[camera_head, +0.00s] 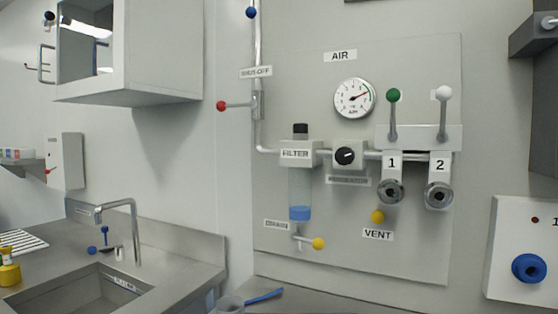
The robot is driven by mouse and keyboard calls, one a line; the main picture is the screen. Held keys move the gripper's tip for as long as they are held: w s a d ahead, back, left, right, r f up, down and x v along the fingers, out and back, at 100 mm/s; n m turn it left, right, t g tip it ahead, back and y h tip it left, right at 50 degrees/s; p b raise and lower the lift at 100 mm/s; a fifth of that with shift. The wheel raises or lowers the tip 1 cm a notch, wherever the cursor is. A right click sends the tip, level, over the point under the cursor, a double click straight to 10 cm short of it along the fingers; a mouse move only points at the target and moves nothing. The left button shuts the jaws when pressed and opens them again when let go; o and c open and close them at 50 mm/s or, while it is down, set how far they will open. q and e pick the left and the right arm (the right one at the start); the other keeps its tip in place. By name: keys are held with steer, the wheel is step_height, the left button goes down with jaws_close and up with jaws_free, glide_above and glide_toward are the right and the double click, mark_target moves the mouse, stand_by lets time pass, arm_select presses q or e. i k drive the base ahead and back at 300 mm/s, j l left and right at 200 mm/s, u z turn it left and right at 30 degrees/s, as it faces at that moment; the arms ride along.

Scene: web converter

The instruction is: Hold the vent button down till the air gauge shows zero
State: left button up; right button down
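The vent button (377,216) is a small yellow knob on the grey air panel (280,245), just above the VENT label (378,234). Nothing touches it. The air gauge (354,98) is a round white dial under the AIR label. Neither of my grippers shows in the head view.
Two outlets (391,192) (439,194) with levers, a filter (300,185), a regulator knob (344,156) and a yellow drain knob (318,244) crowd the panel. A red shut-off lever (222,106) is at left. A sink (80,295) is lower left. A blue knob (529,268) is at right.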

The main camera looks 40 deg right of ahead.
mark_target(378, 217)
steer(key=z, duration=1.75)
